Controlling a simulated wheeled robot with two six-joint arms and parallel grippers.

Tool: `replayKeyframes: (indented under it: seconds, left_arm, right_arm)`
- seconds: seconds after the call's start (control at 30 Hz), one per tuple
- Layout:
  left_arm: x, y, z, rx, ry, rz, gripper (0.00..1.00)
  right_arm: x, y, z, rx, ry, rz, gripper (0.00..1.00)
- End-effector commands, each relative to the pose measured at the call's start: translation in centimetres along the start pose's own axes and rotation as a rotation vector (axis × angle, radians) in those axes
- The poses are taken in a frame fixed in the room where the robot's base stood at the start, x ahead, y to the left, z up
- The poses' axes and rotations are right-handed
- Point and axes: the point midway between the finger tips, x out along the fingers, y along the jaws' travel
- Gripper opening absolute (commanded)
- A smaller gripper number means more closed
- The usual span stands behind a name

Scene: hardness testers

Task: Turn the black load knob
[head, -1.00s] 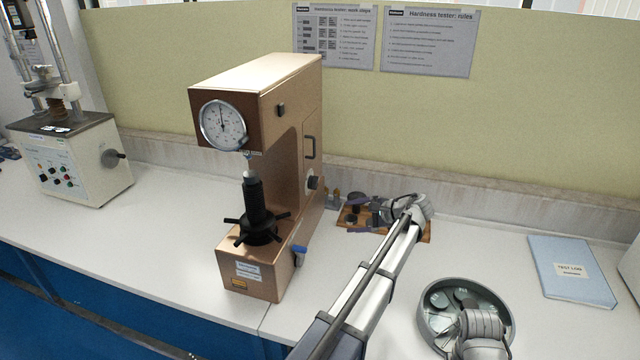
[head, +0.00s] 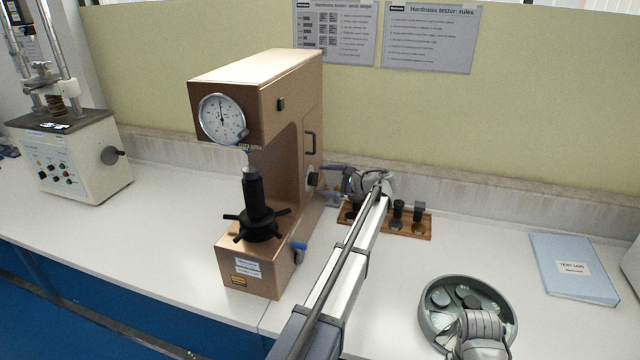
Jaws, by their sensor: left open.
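The black load knob (head: 313,180) is on the right side of the copper-coloured hardness tester (head: 290,110), low behind the handle. My left gripper (head: 328,181) is open just to the right of the knob. Its two dark fingers point left toward it, one at the far side and one at the near side. They reach close to the knob; I cannot tell whether they touch it. My left arm comes up from the bottom centre. Only a grey wrist part of my right arm shows, over the bowl.
A wooden rack (head: 420,224) with small black fittings sits behind my left arm. A round grey bowl (head: 428,318) holding discs stands at the lower right. A blue folder (head: 572,270) lies farther right. A second tester (head: 85,160) stands at the far left.

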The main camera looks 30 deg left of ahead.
Motion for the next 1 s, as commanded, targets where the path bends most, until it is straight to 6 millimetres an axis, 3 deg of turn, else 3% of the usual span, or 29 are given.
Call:
replayKeyframes:
  seconds: [0.13, 0.4, 1.0]
  left_arm:
    - [1.6, 0.1, -0.1, -0.001, 0.0, 0.001, 0.9]
    - [1.8, 0.0, 0.0, 0.0, 0.001, 0.0, 0.9]
    - [1.8, 0.0, 0.0, -0.001, 0.001, 0.001, 0.23]
  right_arm:
    - [0.5, -0.1, 0.0, 0.0, 0.0, 0.0, 0.0]
    - [0.5, -0.1, 0.0, 0.0, 0.0, 0.0, 0.0]
    - [0.5, -0.1, 0.0, 0.0, 0.0, 0.0, 0.0]
